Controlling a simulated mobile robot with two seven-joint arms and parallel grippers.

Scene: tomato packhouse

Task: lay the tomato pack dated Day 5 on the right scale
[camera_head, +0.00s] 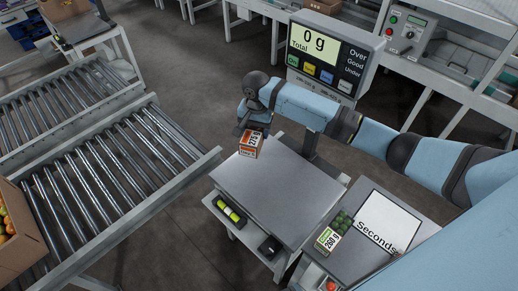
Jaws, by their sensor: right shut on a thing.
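My right gripper (251,129), at the end of the blue arm from the right, is shut on a tomato pack (249,146) with an orange-and-white label. The label seems to read 275 g; I cannot read a day on it. The pack is at the back left corner of the grey scale plate (285,190), seemingly held above it. The scale's display (314,46) reads 0 g. My left gripper is out of view.
A lower shelf holds yellow-green items (230,209) and a black box (269,247). Roller conveyors (125,165) and a cardboard box (30,235) are at left. The plate's middle is bare.

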